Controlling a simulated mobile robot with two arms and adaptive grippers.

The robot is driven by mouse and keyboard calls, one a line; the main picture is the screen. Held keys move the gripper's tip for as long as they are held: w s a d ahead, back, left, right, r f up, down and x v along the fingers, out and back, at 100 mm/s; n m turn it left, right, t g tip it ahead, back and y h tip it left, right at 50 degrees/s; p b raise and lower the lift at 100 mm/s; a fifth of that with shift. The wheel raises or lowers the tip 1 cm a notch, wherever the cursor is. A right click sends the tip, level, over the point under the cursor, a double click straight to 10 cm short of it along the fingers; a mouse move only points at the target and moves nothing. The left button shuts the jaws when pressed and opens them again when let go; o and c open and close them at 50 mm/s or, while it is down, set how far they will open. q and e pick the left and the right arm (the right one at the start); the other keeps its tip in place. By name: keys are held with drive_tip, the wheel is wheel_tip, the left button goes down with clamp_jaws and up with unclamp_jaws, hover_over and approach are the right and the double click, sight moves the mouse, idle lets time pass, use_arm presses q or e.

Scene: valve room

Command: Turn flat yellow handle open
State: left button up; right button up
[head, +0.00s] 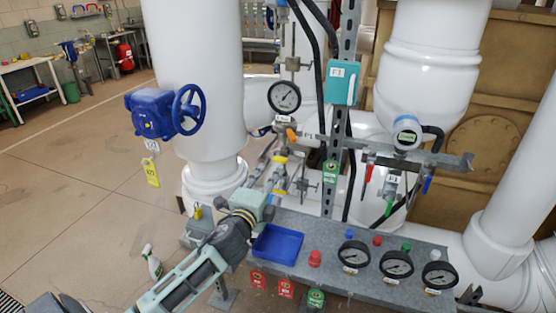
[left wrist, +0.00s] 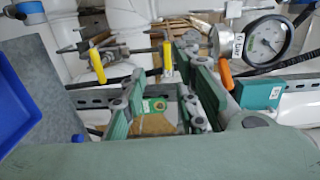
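Two yellow handles sit on thin pipes beside the white column: an upper one (head: 280,159) and a lower one (head: 279,192). I cannot tell for sure which is the flat one. In the left wrist view, one yellow handle (left wrist: 167,57) shows between and beyond my fingertips, and the other yellow handle (left wrist: 97,62) is left of the fingers. My left gripper (left wrist: 162,80) is open and empty, with fingers apart. In the head view the left gripper (head: 266,196) is just below the handles, partly hidden by its own wrist. My right gripper is out of view.
An orange handle (head: 291,134) and a gauge (head: 284,97) are above the yellow handles. A blue tray (head: 277,244) and several gauges are on the grey metal shelf (head: 330,275). A blue handwheel (head: 188,109) is at left. Floor at left is mostly clear.

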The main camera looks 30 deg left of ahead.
sight(279, 162)
use_arm(q)
drive_tip(key=x, duration=0.4)
drive_tip(key=r+p+x, duration=0.1)
drive_tip(key=x, duration=0.1)
drive_tip(key=shift+w+r, duration=0.1)
drive_tip(key=shift+w, duration=0.25)
drive_tip(key=shift+w+a, duration=0.15)
drive_tip(key=shift+w, duration=0.5)
drive_tip(key=shift+c, duration=0.3)
clamp_jaws()
